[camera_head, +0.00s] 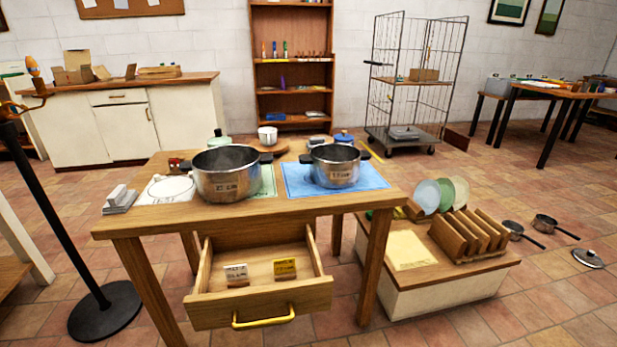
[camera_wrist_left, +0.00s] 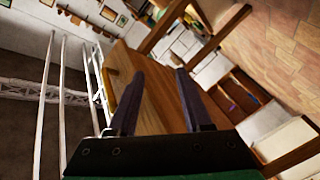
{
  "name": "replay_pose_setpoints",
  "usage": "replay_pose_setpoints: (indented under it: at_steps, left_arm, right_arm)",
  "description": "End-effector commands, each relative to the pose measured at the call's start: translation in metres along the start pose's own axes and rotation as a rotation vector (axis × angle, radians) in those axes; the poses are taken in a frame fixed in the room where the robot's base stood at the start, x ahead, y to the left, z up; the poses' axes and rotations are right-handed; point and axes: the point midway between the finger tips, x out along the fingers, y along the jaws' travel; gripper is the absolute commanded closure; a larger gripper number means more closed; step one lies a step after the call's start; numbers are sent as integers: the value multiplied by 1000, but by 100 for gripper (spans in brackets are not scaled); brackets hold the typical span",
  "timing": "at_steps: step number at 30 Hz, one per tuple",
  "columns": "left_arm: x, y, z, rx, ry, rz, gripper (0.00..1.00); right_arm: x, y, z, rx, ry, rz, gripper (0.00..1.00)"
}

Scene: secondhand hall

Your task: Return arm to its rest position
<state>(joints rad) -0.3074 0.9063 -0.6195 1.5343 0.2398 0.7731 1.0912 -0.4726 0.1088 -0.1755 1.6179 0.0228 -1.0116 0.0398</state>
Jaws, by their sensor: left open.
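My left gripper (camera_wrist_left: 153,98) shows in the left wrist view with its two dark fingers apart and nothing between them. Beyond the fingers is a wooden surface, seen tilted. Neither of my arms shows in the head view. There, a wooden table (camera_head: 130,226) stands in front of me with its drawer (camera_head: 245,305) pulled open. The drawer holds a white labelled block (camera_head: 236,275) and a yellow labelled block (camera_head: 285,268). My right gripper is in neither view.
A large pot (camera_head: 226,182) and a smaller pot (camera_head: 335,172) stand on the table, the smaller on a blue mat (camera_head: 296,183). A dark post (camera_head: 52,215) stands at left. A low unit (camera_head: 440,284) with a plate rack (camera_head: 468,236) is at right. Pans (camera_head: 546,222) lie on the floor.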

Motion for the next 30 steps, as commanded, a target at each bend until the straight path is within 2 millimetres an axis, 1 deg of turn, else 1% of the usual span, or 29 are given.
replay_pose_setpoints:
  at_steps: [1,3,4,5,6,7,9,11,13,15,17,20,21,22,26,30]
  left_arm:
    - [13,-20,18,63,-12,-132,50]
    - [20,-53,43,162,-84,-338,50]
    - [18,-65,54,194,-125,-418,50]
    - [16,-76,64,222,-172,-493,50]
    - [9,-88,78,250,-239,-579,50]
    - [4,-96,88,265,-289,-636,50]
    - [-11,-107,111,284,-410,-742,50]
    - [-26,-113,129,290,-513,-811,50]
    - [-42,-114,150,282,-632,-872,50]
    - [-60,-112,170,265,-751,-915,50]
    - [-75,-107,188,242,-855,-939,50]
    - [-100,-93,215,195,-1027,-954,50]
    - [-108,-83,212,192,-1057,-956,50]
    - [-111,-80,209,197,-1057,-957,50]
    - [-126,-70,210,205,-1064,-958,50]
    - [-149,-54,211,213,-1075,-958,50]
  right_arm:
    - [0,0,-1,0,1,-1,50]
    - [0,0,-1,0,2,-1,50]
    - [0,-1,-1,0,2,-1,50]
    - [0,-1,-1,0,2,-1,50]
    - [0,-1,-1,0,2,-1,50]
    - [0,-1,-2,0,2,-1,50]
    - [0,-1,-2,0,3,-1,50]
    - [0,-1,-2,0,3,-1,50]
    - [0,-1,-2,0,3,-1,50]
    - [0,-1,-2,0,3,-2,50]
    - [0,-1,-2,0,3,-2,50]
    - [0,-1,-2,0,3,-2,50]
    - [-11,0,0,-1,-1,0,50]
    - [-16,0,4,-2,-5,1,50]
    - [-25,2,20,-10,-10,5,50]
    - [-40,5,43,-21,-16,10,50]
